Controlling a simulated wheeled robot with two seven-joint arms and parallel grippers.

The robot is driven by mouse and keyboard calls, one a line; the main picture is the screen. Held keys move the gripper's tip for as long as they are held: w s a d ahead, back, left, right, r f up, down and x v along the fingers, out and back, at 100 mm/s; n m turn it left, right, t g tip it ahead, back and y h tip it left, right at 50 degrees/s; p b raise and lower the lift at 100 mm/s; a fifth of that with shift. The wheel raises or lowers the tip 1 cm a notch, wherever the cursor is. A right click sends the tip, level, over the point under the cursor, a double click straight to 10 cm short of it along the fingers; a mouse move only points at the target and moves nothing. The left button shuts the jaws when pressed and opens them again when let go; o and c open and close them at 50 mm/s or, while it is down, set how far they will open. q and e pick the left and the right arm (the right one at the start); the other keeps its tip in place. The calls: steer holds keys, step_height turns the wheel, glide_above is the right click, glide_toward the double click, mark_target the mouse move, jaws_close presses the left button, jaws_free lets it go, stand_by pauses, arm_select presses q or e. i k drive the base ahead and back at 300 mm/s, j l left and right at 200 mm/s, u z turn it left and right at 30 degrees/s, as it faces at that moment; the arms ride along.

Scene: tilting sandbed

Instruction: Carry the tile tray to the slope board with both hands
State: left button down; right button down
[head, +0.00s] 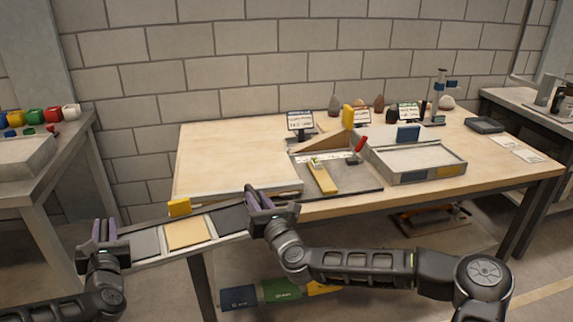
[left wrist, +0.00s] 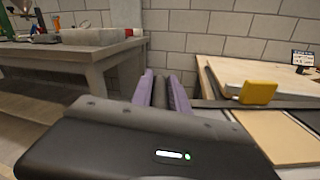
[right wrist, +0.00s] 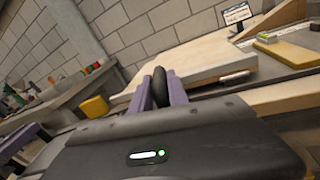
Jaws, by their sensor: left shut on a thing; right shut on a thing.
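The tile tray (head: 150,259) hangs in front of the table's left front edge, its right end higher in the picture. It holds a grey tile (head: 146,243), a tan tile (head: 187,233) and a dark tile (head: 231,218); a yellow block (head: 179,207) is at its far edge. My left gripper (head: 105,231) is shut on the tray's left end, around a dark handle (left wrist: 159,92). My right gripper (head: 266,202) is shut on the right end, around another dark handle (right wrist: 160,86). A pale board (head: 235,168), perhaps the slope board, lies on the table's left part, beyond the tray.
A side bench (head: 40,165) stands at left. Coloured boxes (head: 280,290) lie under the table.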

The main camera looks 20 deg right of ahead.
mark_target(235, 170)
steer(key=z, duration=0.4)
steer(key=i+j, duration=0.1)
steer(key=i, duration=0.9)
